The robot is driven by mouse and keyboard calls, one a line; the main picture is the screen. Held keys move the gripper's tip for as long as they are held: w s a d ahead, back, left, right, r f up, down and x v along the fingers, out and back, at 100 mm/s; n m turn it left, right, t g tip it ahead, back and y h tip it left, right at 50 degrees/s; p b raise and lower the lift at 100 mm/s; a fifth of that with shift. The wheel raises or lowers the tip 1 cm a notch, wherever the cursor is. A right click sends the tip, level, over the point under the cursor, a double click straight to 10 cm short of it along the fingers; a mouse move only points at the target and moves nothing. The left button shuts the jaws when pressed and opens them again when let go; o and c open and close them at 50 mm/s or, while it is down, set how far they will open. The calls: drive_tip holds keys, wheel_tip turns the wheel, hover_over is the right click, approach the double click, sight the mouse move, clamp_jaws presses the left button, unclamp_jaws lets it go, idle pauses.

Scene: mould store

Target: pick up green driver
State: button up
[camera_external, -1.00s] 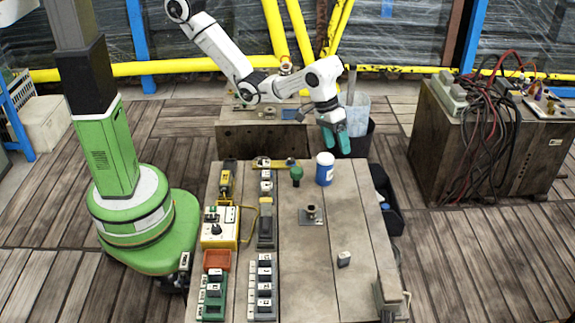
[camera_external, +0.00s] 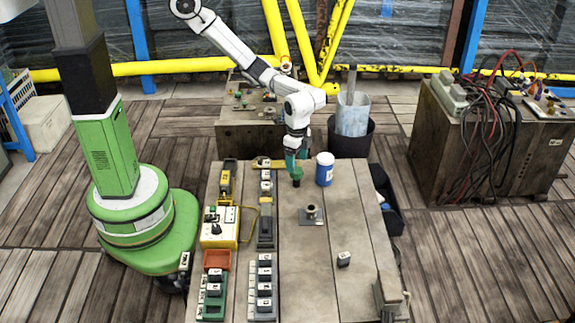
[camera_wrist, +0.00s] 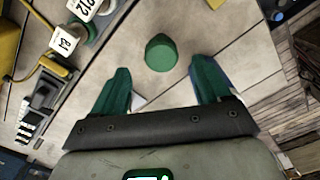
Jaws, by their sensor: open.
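The green driver shows in the wrist view (camera_wrist: 161,53) as a rounded green top, seen from above on the pale bench. It lies ahead of and between the two teal fingers of my gripper (camera_wrist: 157,85), which are spread wide apart. In the external view my gripper (camera_external: 296,172) points down over the far part of the bench, just left of the blue jar. There it largely covers the driver, and I cannot tell the gap between them.
The blue jar with a white lid (camera_external: 325,169) stands close right of my gripper. A small plate with a post (camera_external: 311,214) and a small labelled block (camera_external: 343,259) are nearer. A yellow control box (camera_external: 220,227) and racks fill the left side.

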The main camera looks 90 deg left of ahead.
sight(297, 177)
wheel_tip(297, 177, down, 8)
drive_tip(key=shift+a+f+p, duration=0.1)
drive_tip(key=shift+f+p, duration=0.15)
drive_tip(key=shift+p, duration=0.1)
drive_tip(key=c, duration=1.2)
